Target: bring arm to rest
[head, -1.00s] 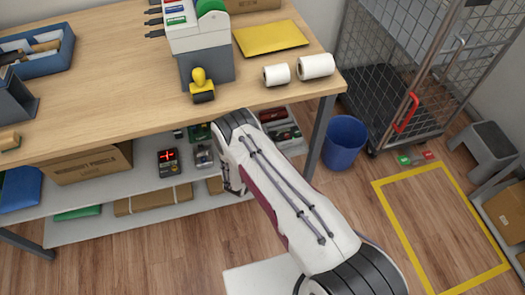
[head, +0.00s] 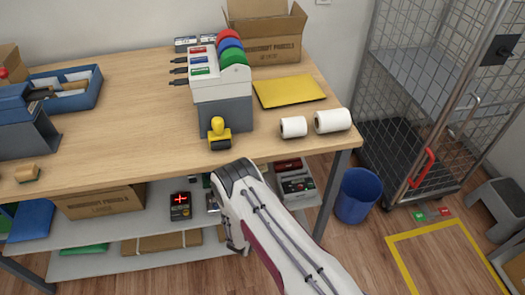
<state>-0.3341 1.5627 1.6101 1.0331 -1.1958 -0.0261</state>
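My white arm (head: 277,228) reaches up from the bottom edge of the head view, and its dark rounded joint (head: 236,174) stands at the front edge of the wooden counter (head: 120,140). Part of the folded arm shows behind the long link, in front of the lower shelf. My gripper's fingers do not show; the arm hides what lies behind it. I see nothing held.
On the counter are a yellow-handled stamp (head: 219,134), white rolls (head: 332,120), a yellow envelope (head: 289,91), a tape dispenser (head: 221,90) and an open carton (head: 262,42). A blue bin (head: 357,195) and a wire cage cart (head: 425,95) stand right. The yellow-taped floor area is empty.

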